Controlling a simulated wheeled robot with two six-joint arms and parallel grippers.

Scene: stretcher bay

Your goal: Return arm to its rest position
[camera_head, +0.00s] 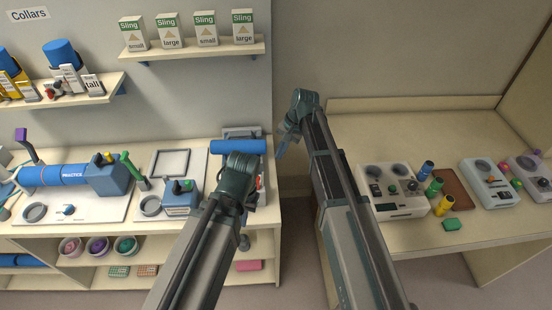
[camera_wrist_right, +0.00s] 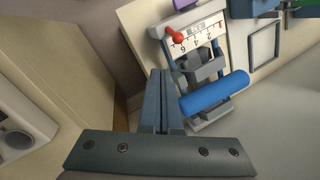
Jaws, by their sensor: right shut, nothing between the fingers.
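My right arm (camera_head: 340,200) reaches up the middle of the head view. My right gripper (camera_head: 281,150) hangs at its far end, in front of the wall and above the gap between the two counters. In the right wrist view the right gripper (camera_wrist_right: 160,75) has its two fingers together with nothing between them. My left arm (camera_head: 195,255) reaches over the left counter. Its wrist (camera_head: 238,175) is just in front of a blue roller (camera_head: 238,146), and the left fingers are hidden or too dark to read.
The blue roller (camera_wrist_right: 214,92) and a scale device with a red knob (camera_wrist_right: 177,36) lie close right of the right fingers. The left counter holds a blue practice limb (camera_head: 65,175). The right counter (camera_head: 360,145) holds a control box (camera_head: 393,190) and several small cylinders. Shelves hang above left.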

